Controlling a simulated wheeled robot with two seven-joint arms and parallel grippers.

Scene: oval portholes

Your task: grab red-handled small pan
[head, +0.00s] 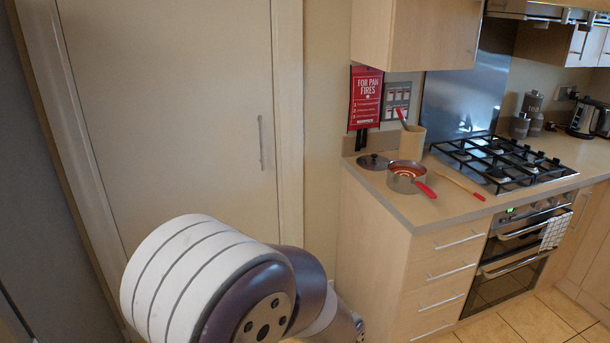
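The small pan (404,179) is a metal saucepan with a red handle (426,190). It stands upright on the counter near its front left part, and its handle points toward the front right. Something orange-red with a pale swirl shows inside it. A dark lid (374,162) lies on the counter just left of the pan. One of my arms, white and dark purple, fills the lower middle of the view, left of the counter. Neither gripper shows in this view. Nothing touches the pan except the counter.
The counter (378,186) also holds a utensil pot (412,140) behind the pan, a red-tipped wooden spoon (459,185) to its right, and a gas hob (500,163). Drawers (445,273) and an oven (510,265) are below. A wall cabinet (415,32) hangs above.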

